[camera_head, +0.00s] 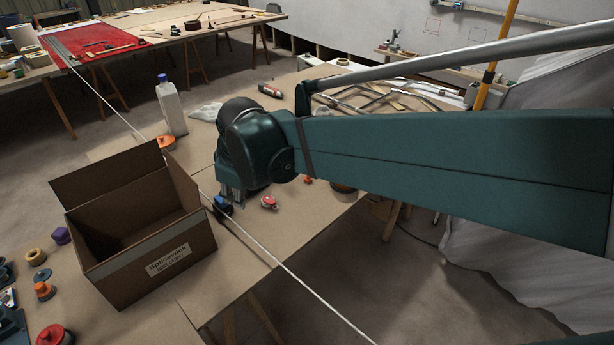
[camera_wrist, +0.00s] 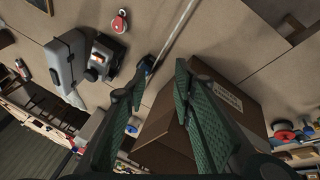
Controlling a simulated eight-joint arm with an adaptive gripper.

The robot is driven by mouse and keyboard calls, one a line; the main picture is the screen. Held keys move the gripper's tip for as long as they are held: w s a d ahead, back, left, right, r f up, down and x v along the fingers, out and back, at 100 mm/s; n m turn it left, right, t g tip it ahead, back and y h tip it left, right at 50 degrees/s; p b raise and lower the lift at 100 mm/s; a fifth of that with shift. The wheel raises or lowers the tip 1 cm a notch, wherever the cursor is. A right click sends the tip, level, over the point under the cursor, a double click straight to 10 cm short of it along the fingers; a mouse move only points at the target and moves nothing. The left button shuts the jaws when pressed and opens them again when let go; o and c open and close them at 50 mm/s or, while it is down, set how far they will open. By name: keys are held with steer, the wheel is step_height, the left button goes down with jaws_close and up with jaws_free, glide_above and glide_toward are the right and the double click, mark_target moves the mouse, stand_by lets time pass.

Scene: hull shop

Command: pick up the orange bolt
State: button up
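I cannot tell for certain which thing is the orange bolt. A small orange piece (camera_head: 308,180) lies on the board right of my gripper, partly hidden by my arm. A wider orange object (camera_head: 166,142) sits by the white bottle (camera_head: 172,106). My gripper (camera_head: 231,199) is over the bench, right of the box. In the wrist view my gripper (camera_wrist: 160,79) has its fingers apart, with nothing seen held between them. The box (camera_wrist: 170,152) shows behind the fingers there.
A blue-and-black tool (camera_head: 222,207) and a red-and-white object (camera_head: 269,202) lie near my gripper. A pale line (camera_head: 290,270) crosses the bench. A grey case (camera_wrist: 68,58) shows in the wrist view. A red disc (camera_head: 54,335) lies front left.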

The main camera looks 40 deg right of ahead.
steer(key=w+d+f+n+g+p, duration=0.1)
steer(key=w+d+f+n+p, duration=0.15)
steer(key=w+d, duration=0.45)
steer(key=w+d+f+n+g+p, duration=0.1)
steer(key=w+d+n+g+p, duration=0.2)
steer(key=d, duration=0.8)
steer(key=d+f+n+p, duration=0.2)
steer(key=d+f, duration=0.3)
steer(key=d, duration=0.4)
steer(key=w+d+f+n+g+p, duration=0.1)
steer(key=d+f+n, duration=0.3)
steer(key=d, duration=0.5)
step_height(320, 180, down, 2)
steer(key=shift+w+d+f+n+p, duration=0.1)
steer(key=shift+w+d+n+p, duration=0.1)
steer(key=shift+d+n+p, duration=0.15)
steer(key=shift+d+f, duration=0.1)
steer(key=shift+f, duration=1.15)
steer(key=shift+f, duration=0.1)
